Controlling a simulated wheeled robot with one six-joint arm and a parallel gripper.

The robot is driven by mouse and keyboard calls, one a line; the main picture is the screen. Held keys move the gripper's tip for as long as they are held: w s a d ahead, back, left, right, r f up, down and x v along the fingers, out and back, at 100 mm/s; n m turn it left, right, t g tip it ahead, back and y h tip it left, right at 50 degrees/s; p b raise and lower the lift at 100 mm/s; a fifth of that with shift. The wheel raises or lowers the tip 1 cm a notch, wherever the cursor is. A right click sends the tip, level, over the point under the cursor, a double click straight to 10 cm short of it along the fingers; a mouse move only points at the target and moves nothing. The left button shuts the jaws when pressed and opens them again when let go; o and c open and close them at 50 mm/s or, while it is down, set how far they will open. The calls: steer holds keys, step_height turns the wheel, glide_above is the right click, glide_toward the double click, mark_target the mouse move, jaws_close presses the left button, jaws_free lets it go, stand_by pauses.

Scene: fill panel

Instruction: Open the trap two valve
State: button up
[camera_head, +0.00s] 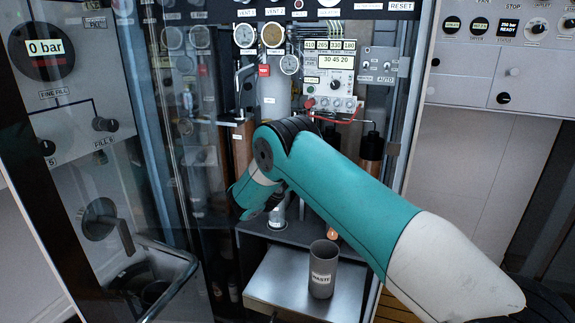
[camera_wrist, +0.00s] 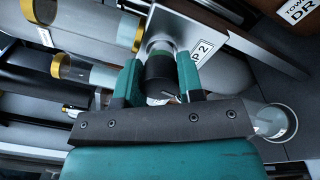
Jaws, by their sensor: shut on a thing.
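In the wrist view, a black valve knob (camera_wrist: 159,72) sits at the end of a short clear and metal neck beside a metal bracket. The white label (camera_wrist: 203,52) next to it shows "P 2"; the rest is cut off. My gripper (camera_wrist: 160,78) has its two teal fingers on either side of the knob and is shut on it. In the head view, my teal arm reaches into the open cabinet and its end (camera_head: 256,192) hides the valve.
A grey waste cup (camera_head: 322,276) stands on a metal shelf (camera_head: 275,285) below my arm. A glass door (camera_head: 190,130) is on the left. Gauges and a control box (camera_head: 333,75) hang above. Gold-capped glass cylinders (camera_wrist: 92,72) lie close left in the wrist view.

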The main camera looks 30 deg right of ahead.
steer(key=shift+f, duration=0.15)
steer(key=o, duration=0.9)
steer(key=b+v, duration=1.4)
steer(key=v, duration=0.3)
steer(key=shift+s+a, duration=0.15)
steer(key=shift+s, duration=0.05)
